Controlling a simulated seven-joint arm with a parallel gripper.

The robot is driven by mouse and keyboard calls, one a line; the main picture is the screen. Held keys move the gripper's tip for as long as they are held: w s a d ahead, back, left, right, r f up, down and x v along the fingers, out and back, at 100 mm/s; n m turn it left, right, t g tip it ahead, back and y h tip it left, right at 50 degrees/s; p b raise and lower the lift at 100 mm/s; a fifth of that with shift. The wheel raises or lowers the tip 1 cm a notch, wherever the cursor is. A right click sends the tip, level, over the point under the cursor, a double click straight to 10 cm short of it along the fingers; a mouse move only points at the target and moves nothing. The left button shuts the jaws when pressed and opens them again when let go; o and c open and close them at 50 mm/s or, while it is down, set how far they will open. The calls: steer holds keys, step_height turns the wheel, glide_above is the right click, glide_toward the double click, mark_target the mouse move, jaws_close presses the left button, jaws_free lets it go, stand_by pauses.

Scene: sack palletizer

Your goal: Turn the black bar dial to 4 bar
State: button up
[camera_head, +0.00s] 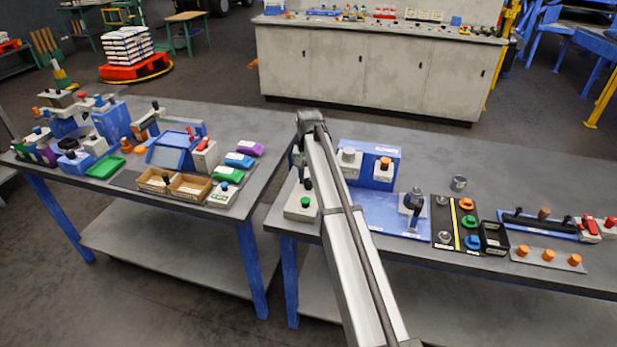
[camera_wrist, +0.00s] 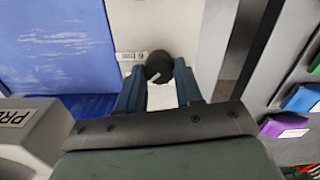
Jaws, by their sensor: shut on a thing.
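In the head view my arm reaches over the near-left end of the right-hand table and hides most of the gripper. A pale box with a green button (camera_head: 304,202) stands there.
A blue panel (camera_wrist: 60,45) lies beside the pale panel. A grey part with partly visible lettering (camera_wrist: 30,130) is close to my gripper. A gap separates this table from the left table (camera_head: 225,212), which holds coloured blocks. Bare tabletop (camera_head: 430,160) lies farther back.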

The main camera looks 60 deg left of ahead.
mark_target(309, 180)
steer(key=shift+m, duration=0.3)
steer(key=o, duration=1)
steer(key=shift+o, duration=0.2)
step_height(309, 180, up, 14)
stand_by(0.5)
